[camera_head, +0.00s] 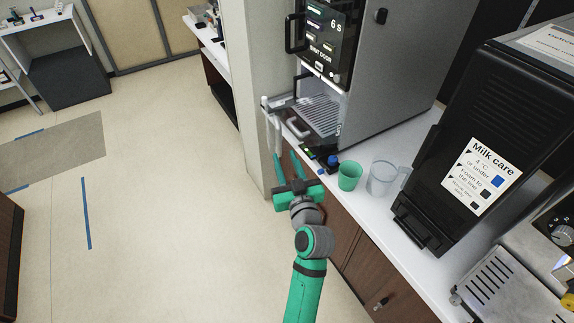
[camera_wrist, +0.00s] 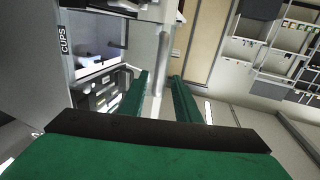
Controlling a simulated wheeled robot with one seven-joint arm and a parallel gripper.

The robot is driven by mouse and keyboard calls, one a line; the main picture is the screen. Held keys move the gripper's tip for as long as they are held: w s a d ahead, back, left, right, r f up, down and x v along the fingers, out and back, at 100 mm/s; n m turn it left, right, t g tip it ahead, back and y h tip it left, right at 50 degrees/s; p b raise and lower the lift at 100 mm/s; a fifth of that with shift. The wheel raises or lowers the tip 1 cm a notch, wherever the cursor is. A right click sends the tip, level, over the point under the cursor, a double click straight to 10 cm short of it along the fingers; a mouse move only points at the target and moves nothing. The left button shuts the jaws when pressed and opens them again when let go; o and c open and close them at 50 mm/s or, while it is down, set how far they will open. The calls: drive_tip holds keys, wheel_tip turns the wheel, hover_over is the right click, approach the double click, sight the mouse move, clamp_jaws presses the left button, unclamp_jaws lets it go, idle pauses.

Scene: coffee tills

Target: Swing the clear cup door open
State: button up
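The grey machine (camera_head: 390,60) on the counter has a lit bay (camera_head: 318,112) with a ribbed tray under its dark display. A pale vertical bar handle (camera_head: 271,125) stands out at the bay's left front corner. The clear door panel itself is hard to make out. My gripper (camera_head: 284,156) is open, its green fingers pointing at the lower part of that handle. In the wrist view the handle (camera_wrist: 162,55) runs down between the two open fingers (camera_wrist: 159,76). Whether they touch it I cannot tell. A CUPS label (camera_wrist: 64,40) shows at the left there.
On the counter (camera_head: 355,208) a green cup (camera_head: 349,175) and a clear jug (camera_head: 382,178) stand right of my gripper. Small dark items and a blue one (camera_head: 332,161) lie before the bay. A black milk unit (camera_head: 455,150) stands at right. Floor at left is open.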

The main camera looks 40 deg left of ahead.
sight(280, 145)
drive_tip(key=x, duration=0.6)
drive_tip(key=shift+w+a, duration=0.2)
drive_tip(key=shift+a, duration=0.1)
drive_tip(key=shift+s+d, duration=0.1)
drive_tip(key=shift+d, duration=0.05)
clamp_jaws()
drive_tip(key=d, duration=0.6)
drive_tip(key=shift+s+d, duration=0.15)
drive_tip(key=shift+s, duration=0.35)
drive_tip(key=shift+w+d, duration=0.1)
drive_tip(key=shift+d, duration=1.8)
drive_tip(key=shift+c, duration=0.6)
unclamp_jaws()
drive_tip(key=shift+d, duration=0.1)
drive_tip(key=o, duration=0.3)
